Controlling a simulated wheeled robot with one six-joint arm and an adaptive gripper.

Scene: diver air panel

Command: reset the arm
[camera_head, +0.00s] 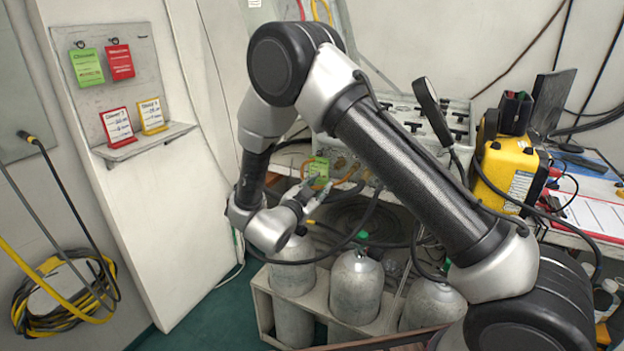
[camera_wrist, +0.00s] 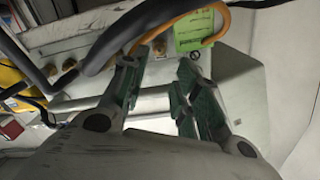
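My arm reaches across the middle of the head view, bent at a high elbow, with its wrist low near the front of the air panel (camera_head: 455,115). My gripper (camera_head: 312,194) is above the gas cylinders (camera_head: 355,285). In the wrist view my gripper (camera_wrist: 163,66) has its two green-padded fingers apart, with nothing seen between them. A green tag (camera_wrist: 194,30) hangs just beyond the fingertips, by an orange hose (camera_wrist: 155,32). The tag also shows in the head view (camera_head: 318,168). My arm hides part of the panel.
A grey tag board (camera_head: 125,75) on the left holds a green and a red tag, with two more tags on its ledge (camera_head: 150,142). A yellow case (camera_head: 507,175) and a monitor stand at the right. Black hoses loop around my wrist area. Green floor (camera_head: 225,315) is clear at lower left.

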